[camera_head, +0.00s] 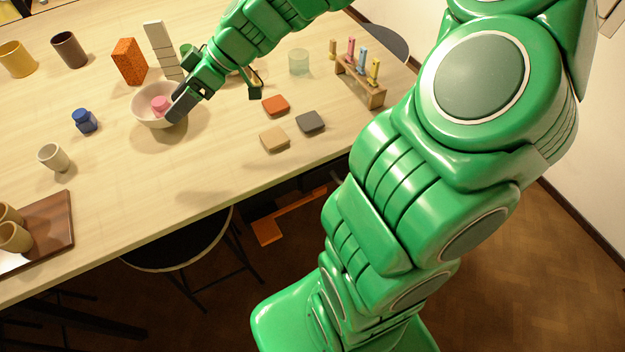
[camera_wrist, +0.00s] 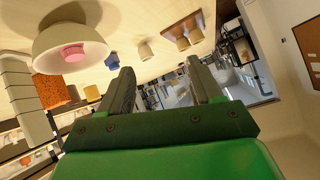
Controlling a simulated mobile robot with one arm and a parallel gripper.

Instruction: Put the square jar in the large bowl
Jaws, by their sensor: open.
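A blue squarish jar with a narrower top (camera_head: 84,120) stands on the table, left of and apart from the white bowl (camera_head: 143,117). It also shows in the wrist view (camera_wrist: 92,93). The bowl holds a pink item (camera_head: 160,104), which the wrist view also shows inside it (camera_wrist: 73,53). My gripper (camera_head: 182,103) is at the bowl's right side in the head view, partly covering its rim; I cannot tell if it touches. In the wrist view my gripper's fingers (camera_wrist: 160,68) stand apart with nothing between them.
Behind the bowl stand an orange speckled block (camera_head: 129,61) and a tall white block (camera_head: 162,48). A pale cup (camera_head: 53,157) and a brown tray (camera_head: 50,231) with cups are left. Flat tiles (camera_head: 274,139) and a wooden rack (camera_head: 360,84) are right. The front middle is clear.

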